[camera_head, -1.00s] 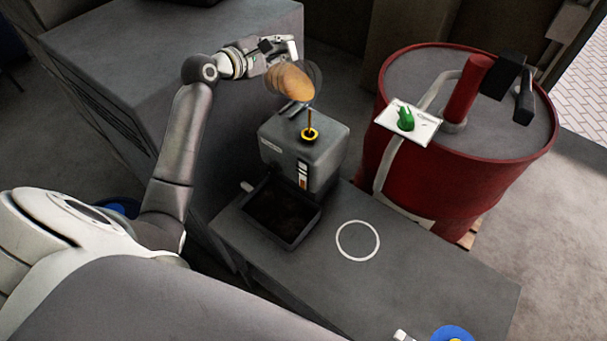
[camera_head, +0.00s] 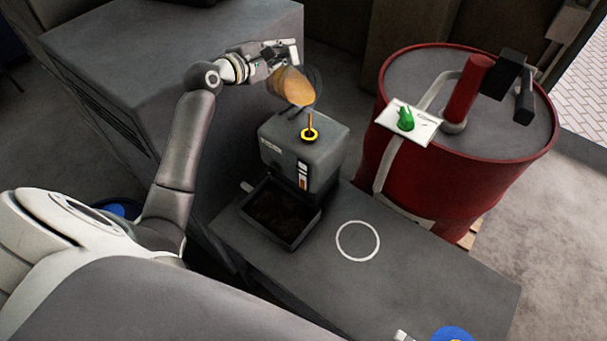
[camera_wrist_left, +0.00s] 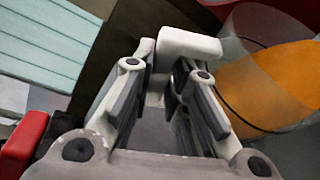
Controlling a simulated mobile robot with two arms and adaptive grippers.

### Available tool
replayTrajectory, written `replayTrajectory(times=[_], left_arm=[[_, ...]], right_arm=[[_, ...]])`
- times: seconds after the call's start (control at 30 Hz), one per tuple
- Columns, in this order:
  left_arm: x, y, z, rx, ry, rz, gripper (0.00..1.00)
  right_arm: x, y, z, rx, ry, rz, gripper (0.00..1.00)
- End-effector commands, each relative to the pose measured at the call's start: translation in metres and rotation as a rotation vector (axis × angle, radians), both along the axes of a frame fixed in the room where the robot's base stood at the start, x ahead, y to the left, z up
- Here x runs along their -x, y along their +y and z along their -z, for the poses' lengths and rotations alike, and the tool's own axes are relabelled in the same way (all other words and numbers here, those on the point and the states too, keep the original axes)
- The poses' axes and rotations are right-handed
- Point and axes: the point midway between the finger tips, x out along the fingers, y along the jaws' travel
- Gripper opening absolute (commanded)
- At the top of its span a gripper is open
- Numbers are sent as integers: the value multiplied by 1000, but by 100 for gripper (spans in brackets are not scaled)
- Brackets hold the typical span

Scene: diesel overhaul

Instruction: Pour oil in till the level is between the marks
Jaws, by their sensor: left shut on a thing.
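My left gripper (camera_head: 284,52) is shut on the white handle (camera_wrist_left: 190,44) of a clear jug (camera_head: 297,86) holding amber oil. The jug is tilted, mouth down to the right, above a grey tank (camera_head: 325,155). A thin amber stream (camera_head: 310,119) runs from below the jug to the yellow-ringed filler opening (camera_head: 309,134) on the tank's top. An upright sight gauge (camera_head: 302,174) on the tank's front shows orange and white; its marks and exact level are too small to read. The oil also shows in the left wrist view (camera_wrist_left: 270,85). My right gripper is out of view.
A dark open tray (camera_head: 282,212) sits in front of the tank on a grey bench (camera_head: 420,275) with a white ring marking (camera_head: 357,240). A red drum (camera_head: 440,180) carries a white card with a green item (camera_head: 405,118). A blue round object (camera_head: 453,334) lies at the bench's front.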

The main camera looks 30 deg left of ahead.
Motion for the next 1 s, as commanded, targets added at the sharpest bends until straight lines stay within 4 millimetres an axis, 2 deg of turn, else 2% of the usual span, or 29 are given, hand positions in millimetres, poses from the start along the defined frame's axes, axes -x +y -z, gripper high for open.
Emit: replayTrajectory(times=[0.3, 1.0], left_arm=[[2, -4, -9, -32, -26, -1, 0], [5, -7, -12, -71, -47, -1, 0]], right_arm=[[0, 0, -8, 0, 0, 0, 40], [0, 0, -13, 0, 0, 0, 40]])
